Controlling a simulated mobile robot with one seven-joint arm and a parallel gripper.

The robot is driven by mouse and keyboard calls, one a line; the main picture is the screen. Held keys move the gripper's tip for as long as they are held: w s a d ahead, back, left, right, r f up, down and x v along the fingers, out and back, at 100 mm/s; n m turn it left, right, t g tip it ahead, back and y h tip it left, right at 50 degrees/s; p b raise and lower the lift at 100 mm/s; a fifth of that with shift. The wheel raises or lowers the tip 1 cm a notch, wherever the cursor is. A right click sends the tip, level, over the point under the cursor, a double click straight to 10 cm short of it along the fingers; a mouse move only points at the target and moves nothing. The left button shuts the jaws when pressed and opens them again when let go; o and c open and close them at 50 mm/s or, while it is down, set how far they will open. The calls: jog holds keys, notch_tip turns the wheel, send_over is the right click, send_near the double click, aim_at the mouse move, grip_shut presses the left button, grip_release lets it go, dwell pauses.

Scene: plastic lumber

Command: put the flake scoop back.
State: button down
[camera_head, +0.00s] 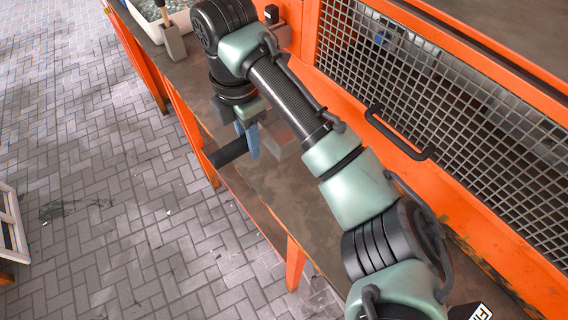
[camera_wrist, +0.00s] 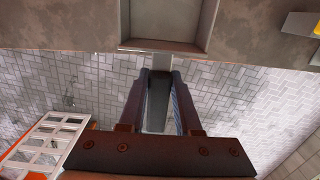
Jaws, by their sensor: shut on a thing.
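The flake scoop has a dark handle (camera_head: 230,152) and a grey, box-shaped pan (camera_head: 283,140). In the head view the handle points left past the bench's front edge, and the pan is on the bench side. My gripper (camera_head: 249,140) is shut on the handle, fingers pointing down. In the wrist view my gripper (camera_wrist: 158,78) has the dark handle (camera_wrist: 158,105) between its fingers, with the open pan (camera_wrist: 165,30) beyond them at the top. My arm partly covers the scoop in the head view. I cannot tell whether the pan touches the bench top.
The brown bench top (camera_head: 278,185) has an orange frame, with a wire-mesh panel (camera_head: 420,80) and black handle (camera_head: 400,135) behind. At the far end stand a grey holder (camera_head: 174,44) with a wooden-handled tool and a tray (camera_head: 150,10). Brick floor lies left.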

notch_tip(320, 180, down, 10)
jog(key=shift+r, duration=0.15)
dwell(0.3)
jog(key=shift+f, duration=0.2)
jog(key=c, duration=0.6)
grip_release()
notch_tip(320, 180, up, 12)
jog(key=shift+s+a+r, duration=0.1)
jog(key=shift+a+r, duration=0.05)
jog(key=shift+r, duration=0.05)
